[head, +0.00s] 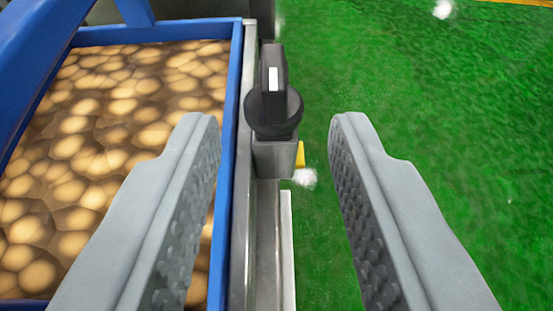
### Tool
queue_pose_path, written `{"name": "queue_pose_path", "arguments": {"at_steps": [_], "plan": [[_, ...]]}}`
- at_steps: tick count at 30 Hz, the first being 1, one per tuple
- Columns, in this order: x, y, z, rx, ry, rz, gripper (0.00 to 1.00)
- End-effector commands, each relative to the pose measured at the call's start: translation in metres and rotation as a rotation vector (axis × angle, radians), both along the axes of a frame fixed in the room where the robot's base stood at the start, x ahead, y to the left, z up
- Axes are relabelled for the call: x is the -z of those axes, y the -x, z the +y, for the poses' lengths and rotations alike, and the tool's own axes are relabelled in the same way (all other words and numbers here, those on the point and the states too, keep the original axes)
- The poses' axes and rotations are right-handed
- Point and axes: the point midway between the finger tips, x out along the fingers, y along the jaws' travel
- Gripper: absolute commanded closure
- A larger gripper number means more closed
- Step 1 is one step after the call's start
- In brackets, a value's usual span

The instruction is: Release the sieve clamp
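The sieve clamp shows as a black knob (273,85) with a white mark on its upright grip. It sits on a grey metal block (274,158) on the rail beside the sieve. My gripper (272,135) is open, with one grey finger to the left and one to the right of the rail. The knob is ahead of the fingertips, roughly midway between them, and neither finger appears to touch it. The sieve has a blue frame (228,130) around a bed of round, tan, potato-like pieces (75,145). The left finger covers part of the bed and frame.
A grey metal rail (240,235) runs along the right side of the blue frame. A small yellow piece (300,155) shows beside the block. Blue beams (40,50) cross the upper left. The green floor (430,110) on the right is clear.

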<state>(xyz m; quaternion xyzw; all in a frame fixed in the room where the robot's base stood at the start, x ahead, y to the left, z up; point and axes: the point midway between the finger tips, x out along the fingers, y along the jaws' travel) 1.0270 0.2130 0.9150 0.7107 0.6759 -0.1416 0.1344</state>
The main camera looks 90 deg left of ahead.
Motion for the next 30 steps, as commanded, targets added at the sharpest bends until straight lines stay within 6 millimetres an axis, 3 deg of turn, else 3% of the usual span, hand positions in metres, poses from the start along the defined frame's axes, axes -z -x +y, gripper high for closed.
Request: {"name": "queue_pose_path", "arguments": {"at_steps": [6, 12, 18, 30], "plan": [[-0.017, 0.002, -0.041, 0.001, 0.0, -0.002, 0.65], [-0.028, 0.003, -0.067, 0.001, -0.001, -0.002, 0.65], [-0.033, 0.004, -0.078, 0.0, -0.001, 0.0, 0.65], [-0.033, 0.004, -0.079, 0.0, 0.0, 0.0, 0.65]]}}
